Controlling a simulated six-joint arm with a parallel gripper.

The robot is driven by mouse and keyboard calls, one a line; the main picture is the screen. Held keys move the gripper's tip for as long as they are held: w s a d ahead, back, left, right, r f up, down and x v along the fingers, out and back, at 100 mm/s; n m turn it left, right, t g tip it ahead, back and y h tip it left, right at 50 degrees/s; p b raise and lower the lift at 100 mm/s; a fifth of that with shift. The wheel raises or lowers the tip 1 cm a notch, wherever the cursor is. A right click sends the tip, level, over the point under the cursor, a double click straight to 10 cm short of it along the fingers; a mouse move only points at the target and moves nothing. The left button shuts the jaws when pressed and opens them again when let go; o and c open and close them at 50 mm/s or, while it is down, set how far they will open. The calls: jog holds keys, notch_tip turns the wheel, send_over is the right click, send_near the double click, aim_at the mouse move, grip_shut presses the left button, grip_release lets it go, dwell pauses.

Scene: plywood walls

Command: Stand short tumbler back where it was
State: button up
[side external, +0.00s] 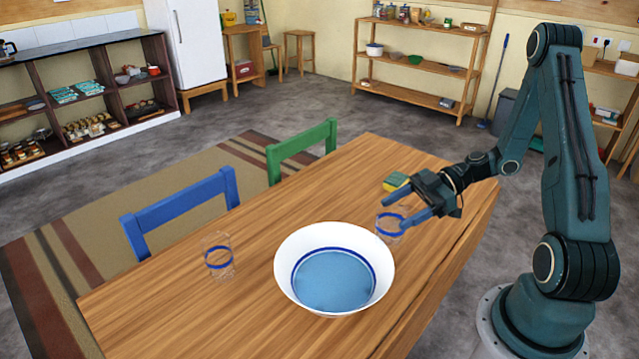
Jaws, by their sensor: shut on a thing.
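The short tumbler (389,233), clear glass with a blue band, is between the fingers of my gripper (395,211), to the right of the white basin. My gripper is shut on it from the right, near its upper part, and the fingers hide some of the glass. The tumbler looks upright. I cannot tell whether its base touches the table or hangs just above it.
A white basin (287,262) with blue rings and bluish water stands mid-table. Another clear blue-banded glass (218,258) stands to its left. A yellow-green sponge (396,182) lies behind my gripper. The wooden table (180,300) is bare at front left. Blue (180,196) and green (302,140) chairs stand behind it.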

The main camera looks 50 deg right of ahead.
jog(key=shift+w+a+m+t+h, duration=1.5)
jog(key=shift+w+a+m+h, duration=0.45)
jog(key=shift+w, duration=1.85)
jog(key=shift+w+a+m+t+h, duration=1.65)
jog(key=shift+w+m, duration=0.5)
jog(key=shift+w, duration=1.65)
jog(key=w+d+m+h, duration=0.2)
jog(key=d+m+h, duration=0.4)
jog(key=d+h, duration=0.2)
jog(key=shift+d+f+m, duration=0.15)
jog(key=shift+d+m, duration=0.25)
jog(key=shift+d, duration=0.15)
jog(key=shift+s+d+h, duration=0.1)
jog(key=shift+d+h, duration=0.05)
jog(key=shift+h, duration=0.15)
